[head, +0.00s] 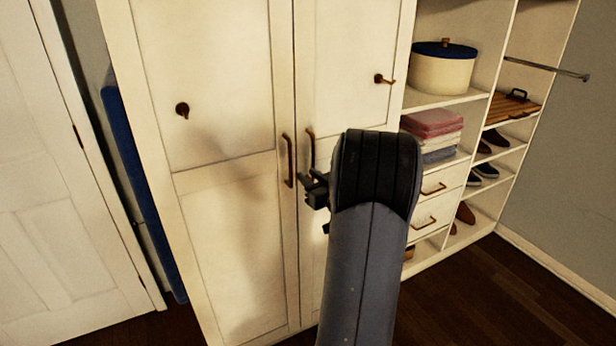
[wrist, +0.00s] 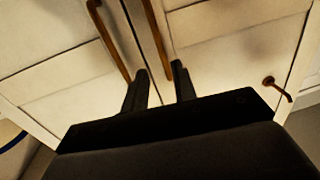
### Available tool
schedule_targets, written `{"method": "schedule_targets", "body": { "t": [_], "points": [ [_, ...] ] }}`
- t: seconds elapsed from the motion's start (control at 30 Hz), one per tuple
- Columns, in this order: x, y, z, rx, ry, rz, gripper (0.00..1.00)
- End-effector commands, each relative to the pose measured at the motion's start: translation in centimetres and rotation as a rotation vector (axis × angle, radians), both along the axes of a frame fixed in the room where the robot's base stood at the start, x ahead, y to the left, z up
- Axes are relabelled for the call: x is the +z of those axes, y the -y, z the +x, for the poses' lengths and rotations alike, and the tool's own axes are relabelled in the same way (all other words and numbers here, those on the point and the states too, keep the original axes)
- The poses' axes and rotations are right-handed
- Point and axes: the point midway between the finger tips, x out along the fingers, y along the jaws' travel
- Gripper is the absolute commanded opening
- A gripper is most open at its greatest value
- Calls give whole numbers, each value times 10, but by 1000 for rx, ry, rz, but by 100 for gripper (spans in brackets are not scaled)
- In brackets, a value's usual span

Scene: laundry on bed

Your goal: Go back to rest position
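My gripper (head: 312,190) is in front of the tall cream wardrobe (head: 230,230), near the two long vertical door handles. In the wrist view, the two dark fingers of my gripper (wrist: 159,69) stand apart, with nothing seen held between them. The left door handle (head: 287,160) and the right door handle (head: 310,148) are brown. In the wrist view the right handle (wrist: 156,36) reaches down towards the gap between the fingertips; I cannot tell how near it is. Both doors look shut. My forearm hides part of the right door.
Open shelves on the right hold a round box with a blue lid (head: 443,66), folded cloths (head: 433,135) and shoes (head: 486,172). Brown knobs (head: 183,109) stick out from the doors. A blue board (head: 140,180) stands left of the wardrobe. Dark floor (head: 500,295) is clear at lower right.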

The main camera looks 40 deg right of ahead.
Motion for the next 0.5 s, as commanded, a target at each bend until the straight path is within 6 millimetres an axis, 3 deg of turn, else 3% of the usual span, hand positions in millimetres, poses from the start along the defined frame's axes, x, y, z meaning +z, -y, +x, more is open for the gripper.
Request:
{"method": "schedule_targets", "body": {
  "t": [0.27, 0.5],
  "points": [
    [0, 1, 7, 0, -1, 1, 26],
    [1, 5, 45, 2, -1, 1, 26]
  ]
}}
